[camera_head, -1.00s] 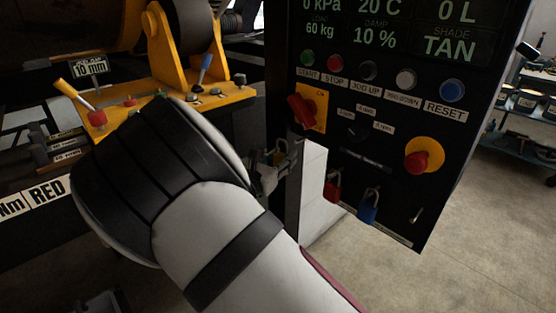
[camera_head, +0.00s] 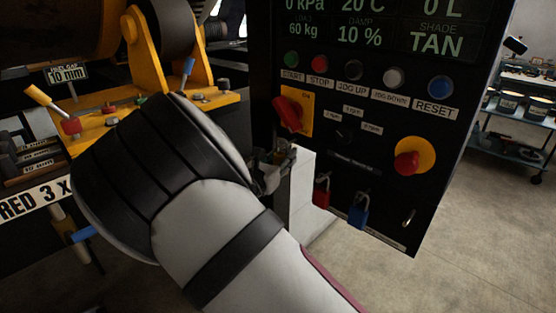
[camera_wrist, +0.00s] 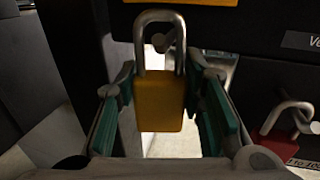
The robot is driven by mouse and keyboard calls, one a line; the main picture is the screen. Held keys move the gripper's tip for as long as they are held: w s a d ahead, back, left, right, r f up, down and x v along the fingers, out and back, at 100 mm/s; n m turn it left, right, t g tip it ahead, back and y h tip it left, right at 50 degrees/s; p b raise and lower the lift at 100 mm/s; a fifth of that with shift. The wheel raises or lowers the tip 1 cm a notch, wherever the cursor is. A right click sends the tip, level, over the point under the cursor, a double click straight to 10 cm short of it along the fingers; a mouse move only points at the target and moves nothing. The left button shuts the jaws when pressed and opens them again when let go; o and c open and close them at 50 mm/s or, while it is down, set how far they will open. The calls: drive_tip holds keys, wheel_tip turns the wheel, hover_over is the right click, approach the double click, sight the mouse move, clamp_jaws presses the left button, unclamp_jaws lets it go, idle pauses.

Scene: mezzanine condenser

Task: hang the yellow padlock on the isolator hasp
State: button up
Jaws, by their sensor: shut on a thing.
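My gripper (camera_wrist: 161,112) is shut on the yellow padlock (camera_wrist: 160,100), one teal-padded finger on each side of its body. The padlock hangs upright with its closed-looking grey shackle up. A small grey metal piece (camera_wrist: 163,40) shows within the shackle's outline; I cannot tell whether it passes through or lies behind, or whether it is the hasp. In the head view, my gripper (camera_head: 270,170) is beside the panel's left edge, below the red isolator switch (camera_head: 288,114) on its yellow plate. My arm hides much of the gripper there, and the hasp is not clear.
A red padlock (camera_head: 321,191) and a blue padlock (camera_head: 359,211) hang low on the black control panel (camera_head: 380,185), with an empty hook (camera_head: 408,217) to their right. The yellow machine (camera_head: 105,135) with levers stands left of my arm. Floor is open at right.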

drive_tip(key=shift+w+d, duration=0.35)
drive_tip(key=shift+w, duration=0.05)
drive_tip(key=shift+w+d+f+b, duration=0.35)
drive_tip(key=shift+w+d+f, duration=0.1)
drive_tip(key=shift+f, duration=0.1)
drive_tip(key=shift+a, duration=0.1)
drive_tip(key=o, duration=1.3)
